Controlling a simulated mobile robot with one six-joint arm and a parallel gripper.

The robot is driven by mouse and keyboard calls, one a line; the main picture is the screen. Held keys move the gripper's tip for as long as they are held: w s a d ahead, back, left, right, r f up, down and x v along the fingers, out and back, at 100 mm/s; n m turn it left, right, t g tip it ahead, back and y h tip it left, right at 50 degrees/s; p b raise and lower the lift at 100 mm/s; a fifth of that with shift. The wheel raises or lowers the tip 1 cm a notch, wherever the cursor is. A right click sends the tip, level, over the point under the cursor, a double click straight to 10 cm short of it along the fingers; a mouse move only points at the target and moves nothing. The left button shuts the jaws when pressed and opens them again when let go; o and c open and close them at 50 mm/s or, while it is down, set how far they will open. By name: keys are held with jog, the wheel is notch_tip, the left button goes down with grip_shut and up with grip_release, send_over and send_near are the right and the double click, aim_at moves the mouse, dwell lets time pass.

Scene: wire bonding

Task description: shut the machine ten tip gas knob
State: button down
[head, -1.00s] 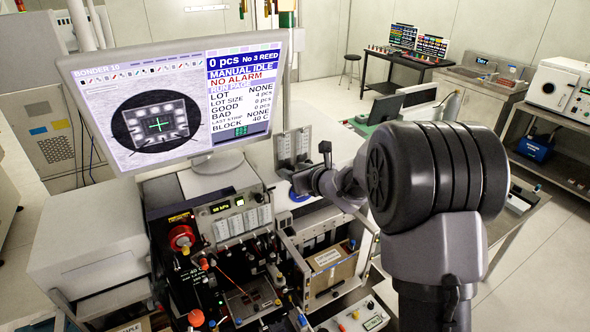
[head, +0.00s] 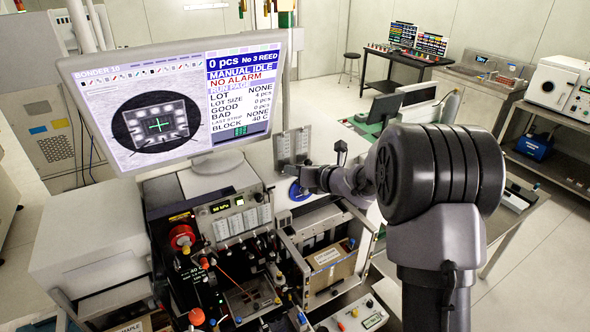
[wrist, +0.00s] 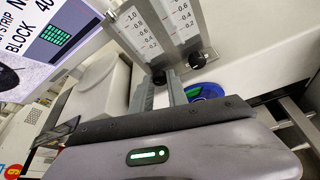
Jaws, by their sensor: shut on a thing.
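Two upright flow meters with printed scales stand side by side beside the monitor, in the head view (head: 290,148) and at the top of the wrist view (wrist: 185,22). Each has a small black knob at its foot. The right knob (wrist: 195,59) is free of my fingers. The left knob (wrist: 158,76) sits between my fingertips, mostly hidden. My gripper (wrist: 162,78) is shut on this left knob; in the head view my gripper (head: 298,172) reaches the meters from the right. I cannot read which gas each knob serves.
The monitor (head: 180,100), reading BONDER 10, stands left of the meters. A blue round thing (wrist: 205,91) lies close to my right finger. The bonder's front (head: 235,215) and an open bay with a cardboard box (head: 330,265) lie below.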

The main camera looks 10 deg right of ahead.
dwell(0.3)
jog(key=c, duration=1.3)
grip_release()
jog(key=v, duration=1.7)
jog(key=shift+d+b, duration=0.3)
jog(key=shift+b, duration=0.15)
jog(key=shift+r, duration=0.1)
